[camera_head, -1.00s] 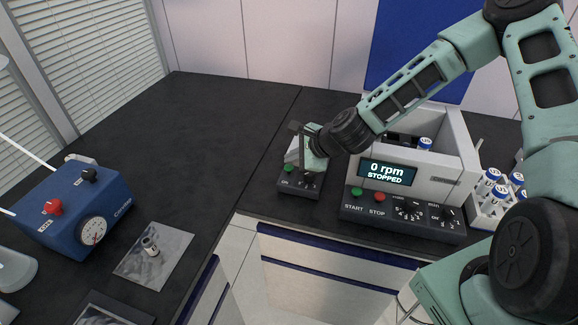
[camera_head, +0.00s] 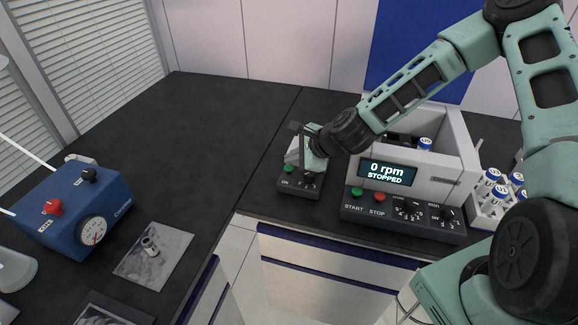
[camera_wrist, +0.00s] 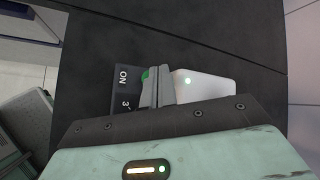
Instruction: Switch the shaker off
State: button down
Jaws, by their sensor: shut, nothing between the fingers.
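The shaker, a white box with a dark front panel (camera_head: 402,221), stands on the right bench. Its display (camera_head: 387,172) reads "0 rpm STOPPED". A green START button (camera_head: 357,191), a red STOP button (camera_head: 380,197) and two black knobs are on the panel. Left of it is a small device with a dark base (camera_head: 299,191), a green button marked ON and a knob. My gripper (camera_head: 303,148) is shut and empty over this small device. In the wrist view its fingers (camera_wrist: 156,88) partly cover the green button (camera_wrist: 145,75); I cannot tell whether they touch it.
Blue-capped vials stand in a rack (camera_head: 486,219) right of the shaker. A blue box with a dial (camera_head: 73,207) and a photo card (camera_head: 154,255) are on the left bench. The dark bench (camera_head: 190,130) behind them is clear.

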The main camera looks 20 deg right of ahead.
jog(key=shift+f, duration=0.15)
jog(key=shift+f+b, duration=0.3)
dwell(0.3)
jog(key=shift+f+b, duration=0.4)
jog(key=shift+f, duration=0.15)
dwell(0.6)
jog(key=shift+r, duration=0.15)
jog(key=shift+r+p, duration=0.85)
jog(key=shift+p, duration=0.05)
notch_tip(320, 180, up, 6)
jog(key=p, duration=0.5)
